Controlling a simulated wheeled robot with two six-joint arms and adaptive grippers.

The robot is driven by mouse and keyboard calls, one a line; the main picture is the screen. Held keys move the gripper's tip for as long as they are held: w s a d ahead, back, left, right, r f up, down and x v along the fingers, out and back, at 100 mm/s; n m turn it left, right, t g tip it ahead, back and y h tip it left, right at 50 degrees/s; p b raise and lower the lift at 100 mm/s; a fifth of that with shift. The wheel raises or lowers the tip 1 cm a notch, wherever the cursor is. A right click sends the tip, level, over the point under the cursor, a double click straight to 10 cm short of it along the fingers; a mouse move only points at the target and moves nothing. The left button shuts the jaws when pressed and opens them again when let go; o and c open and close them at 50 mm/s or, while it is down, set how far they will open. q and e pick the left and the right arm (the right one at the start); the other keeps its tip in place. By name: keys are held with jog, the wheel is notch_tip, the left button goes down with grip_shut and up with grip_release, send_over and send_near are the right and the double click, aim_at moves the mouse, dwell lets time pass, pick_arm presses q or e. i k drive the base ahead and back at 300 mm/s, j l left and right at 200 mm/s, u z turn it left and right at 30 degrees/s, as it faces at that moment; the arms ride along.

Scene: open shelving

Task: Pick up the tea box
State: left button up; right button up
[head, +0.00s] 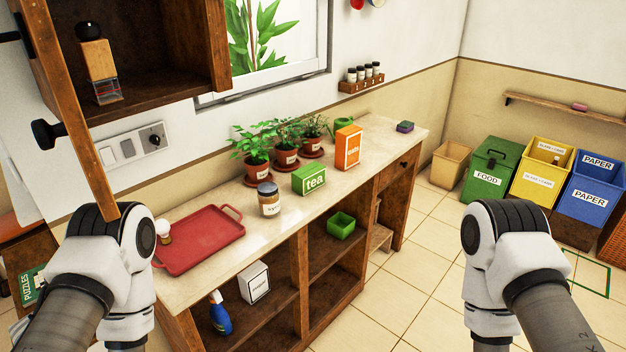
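The tea box (310,180) is a small green box with white "tea" lettering. It stands on the light countertop (215,275), between a glass jar and an orange box. Both my arms show at the bottom left and bottom right of the head view. Their gripper fingers are not visible. Nothing of mine touches the tea box.
A jar (269,200) stands left of the tea box and an orange box (348,147) right of it. Potted plants (256,156) stand behind. A red tray (200,241) lies at the counter's left. An open cabinet door (75,110) hangs near my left arm.

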aim_at(307, 179)
jog(key=i+l+u, duration=0.1)
jog(key=i+l, duration=0.15)
jog(key=i+l+u, duration=0.1)
jog(key=i+l, duration=0.15)
jog(key=l, duration=0.15)
jog(key=i+l+u, duration=0.2)
jog(key=i+l, duration=0.2)
jog(key=l, duration=0.3)
jog(key=i+l+u, duration=0.1)
jog(key=l, duration=0.25)
jog(key=i+l+u, duration=0.1)
jog(key=i+l, duration=0.2)
jog(key=i+l+u, duration=0.1)
jog(key=l, duration=0.4)
